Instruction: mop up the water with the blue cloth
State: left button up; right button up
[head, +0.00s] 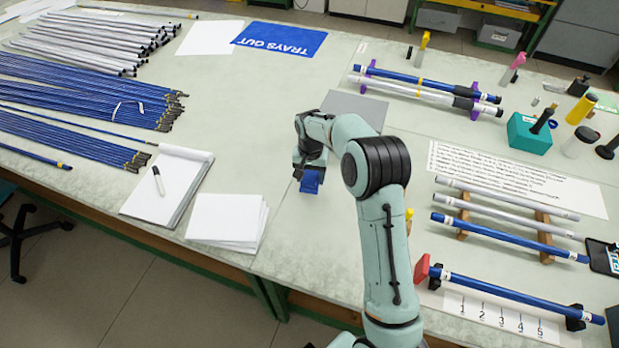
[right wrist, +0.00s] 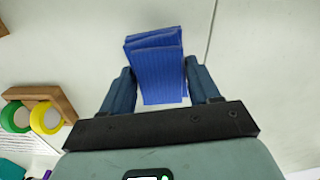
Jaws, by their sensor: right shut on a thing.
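The blue cloth (head: 311,182) is folded and hangs below my right gripper (head: 309,165), over the pale bench top near its middle. In the right wrist view the cloth (right wrist: 155,65) sits between the two fingers of my right gripper (right wrist: 161,80), which is shut on it. Whether the cloth touches the bench is hard to tell. I cannot make out any water on the bench; my right arm hides part of the top. My left gripper is not in view.
A notebook with a pen (head: 172,185) and a paper stack (head: 229,220) lie left of the gripper. A grey sheet (head: 355,108) lies behind it. Bundles of blue rods (head: 85,88) fill the left; racked rods (head: 510,232) stand right. Bare bench surrounds the cloth.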

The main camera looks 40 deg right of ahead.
jog(key=r, duration=0.1)
jog(key=r+p, duration=0.1)
jog(key=shift+w+r, duration=0.25)
jog(key=shift+r, duration=0.15)
jog(key=shift+s+r+p, duration=0.1)
jog(key=shift+r+p, duration=0.6)
jog(key=shift+r, duration=0.2)
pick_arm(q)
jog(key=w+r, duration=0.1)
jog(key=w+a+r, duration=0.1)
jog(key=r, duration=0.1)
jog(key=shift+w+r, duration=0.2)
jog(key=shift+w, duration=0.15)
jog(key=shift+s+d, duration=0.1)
pick_arm(e)
jog(key=shift+f, duration=0.1)
